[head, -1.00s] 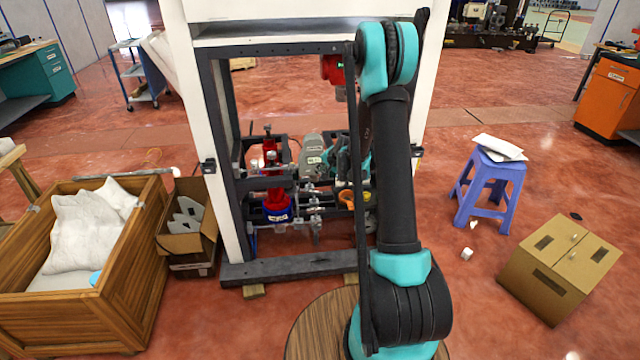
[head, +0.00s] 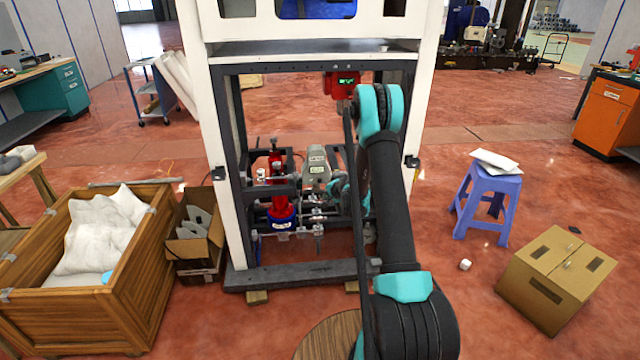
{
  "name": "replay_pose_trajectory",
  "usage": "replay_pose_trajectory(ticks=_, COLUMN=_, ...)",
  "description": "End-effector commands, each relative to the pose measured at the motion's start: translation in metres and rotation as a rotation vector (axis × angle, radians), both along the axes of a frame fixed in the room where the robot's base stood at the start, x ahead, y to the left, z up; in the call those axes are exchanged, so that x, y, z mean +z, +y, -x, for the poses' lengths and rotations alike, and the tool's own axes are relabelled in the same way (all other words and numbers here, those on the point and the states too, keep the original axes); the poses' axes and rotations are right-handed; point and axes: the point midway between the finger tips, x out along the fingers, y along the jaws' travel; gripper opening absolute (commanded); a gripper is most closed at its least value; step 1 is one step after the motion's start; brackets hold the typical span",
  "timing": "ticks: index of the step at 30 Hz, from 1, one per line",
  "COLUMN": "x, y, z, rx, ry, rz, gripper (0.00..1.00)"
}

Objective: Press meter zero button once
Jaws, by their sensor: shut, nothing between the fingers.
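A red meter-like unit with a small lit green display (head: 346,82) hangs in the upper part of the dispenser's open frame (head: 232,150). My upper arm partly covers its right side. I cannot make out a zero button on it at this size. My arm rises in front of the cabinet on the right, with its elbow just right of and below the red unit. Teal parts of my arm show lower down inside the frame, beside the grey housing (head: 317,160). My gripper's fingers are hidden behind my arm and the frame parts.
Inside the frame are a red cylinder with a blue base (head: 281,214) and several pipes. A wooden crate (head: 140,290) and an open cardboard box (head: 195,250) stand at left.

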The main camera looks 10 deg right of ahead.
Motion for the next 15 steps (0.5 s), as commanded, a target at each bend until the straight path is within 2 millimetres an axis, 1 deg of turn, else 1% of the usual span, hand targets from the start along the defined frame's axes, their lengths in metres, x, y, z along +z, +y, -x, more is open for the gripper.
replay_pose_trajectory(ticks=5, x=0.0, y=0.0, z=-0.013, rx=0.0, ry=0.0, rz=0.0, gripper=0.0)
replay_pose_trajectory(ticks=15, x=0.0, y=0.0, z=-0.057, rx=0.0, ry=0.0, rz=0.0, gripper=0.0)
